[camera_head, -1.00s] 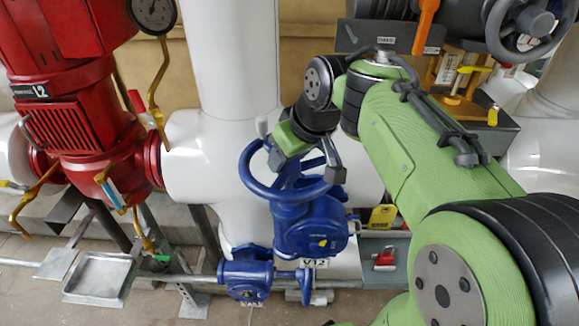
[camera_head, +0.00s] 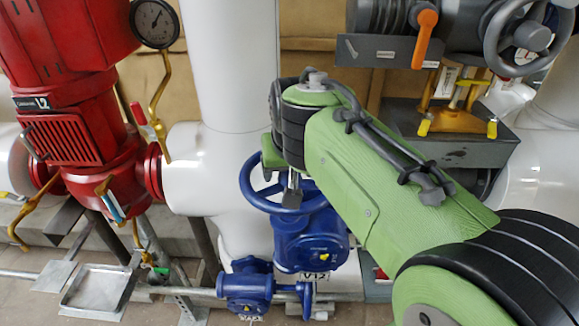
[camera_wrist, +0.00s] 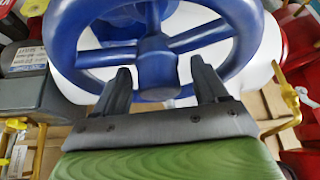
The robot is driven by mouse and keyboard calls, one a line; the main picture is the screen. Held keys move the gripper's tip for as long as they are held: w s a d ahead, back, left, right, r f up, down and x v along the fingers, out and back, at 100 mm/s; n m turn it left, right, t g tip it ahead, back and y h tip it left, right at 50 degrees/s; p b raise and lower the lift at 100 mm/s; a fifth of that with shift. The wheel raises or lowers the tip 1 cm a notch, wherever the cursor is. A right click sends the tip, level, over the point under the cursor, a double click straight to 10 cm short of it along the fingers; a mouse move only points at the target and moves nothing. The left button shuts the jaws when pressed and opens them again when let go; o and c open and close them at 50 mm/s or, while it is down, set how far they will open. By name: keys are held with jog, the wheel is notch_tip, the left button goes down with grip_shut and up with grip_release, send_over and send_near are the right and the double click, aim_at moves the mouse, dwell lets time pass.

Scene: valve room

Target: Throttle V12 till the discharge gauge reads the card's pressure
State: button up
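The handwheel rim, spokes and hub also fill the top of the wrist view (camera_wrist: 158,68). My gripper (camera_wrist: 163,85) is open, its two dark fingers spread on either side of the hub, pointing at the wheel. I cannot tell whether they touch it. In the head view my arm hides the wheel's right part and most of my gripper. A round dial gauge (camera_head: 154,22) sits by the red pump; its figures are too small to read. No pressure card can be made out.
The red pump (camera_head: 65,130) stands at left with yellow-handled small valves. A thick white pipe (camera_head: 237,70) rises behind V12. A smaller blue valve (camera_head: 247,285) sits below. A grey handwheel (camera_head: 527,38) and orange lever (camera_head: 425,38) are at upper right. An empty metal tray (camera_head: 98,288) lies lower left.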

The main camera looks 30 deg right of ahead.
notch_tip(320, 180, up, 7)
jog(key=p, duration=0.6)
jog(key=shift+f, duration=0.2)
notch_tip(320, 180, up, 6)
jog(key=p, duration=0.6)
jog(key=s+a+f+n, duration=0.1)
jog(key=s+a+f, duration=0.1)
jog(key=s, duration=0.3)
jog(key=s+a+f+n+y, duration=0.1)
jog(key=s+a+f+n, duration=0.1)
jog(key=s, duration=0.4)
jog(key=s+a+f+n+y, duration=0.1)
jog(key=s+a+f, duration=0.2)
jog(key=s+a, duration=0.1)
jog(key=shift+s+a+f+b, duration=0.3)
jog(key=shift+s+a, duration=0.05)
jog(key=shift+s, duration=0.3)
dwell(0.7)
